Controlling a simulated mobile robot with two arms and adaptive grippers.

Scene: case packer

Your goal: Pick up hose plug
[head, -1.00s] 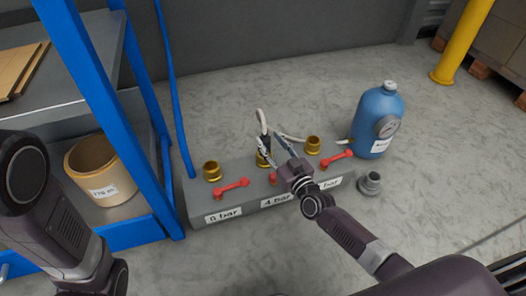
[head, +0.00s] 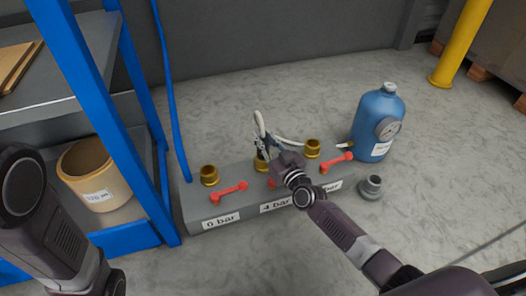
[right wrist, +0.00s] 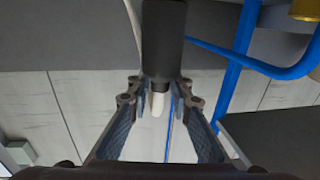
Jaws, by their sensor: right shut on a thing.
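The hose plug is a dark cylinder with a pale end between the fingertips in the right wrist view (right wrist: 163,40). My right gripper (head: 270,152) is shut on the plug, just above the middle brass socket (head: 260,165) of the grey manifold block (head: 240,208). In the head view the gripper mostly hides the plug, so I cannot tell whether it sits in that socket. The white hose (head: 258,118) loops up from there and runs right to the blue tank (head: 377,120). My left arm shows at the left; its gripper is out of view.
Brass sockets stand at the left (head: 209,175) and right (head: 312,148) of the block, with red levers (head: 230,191) in front. A grey fitting (head: 371,187) stands on the floor. A blue-framed shelf (head: 90,100) with a tan bin (head: 92,180) is at the left.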

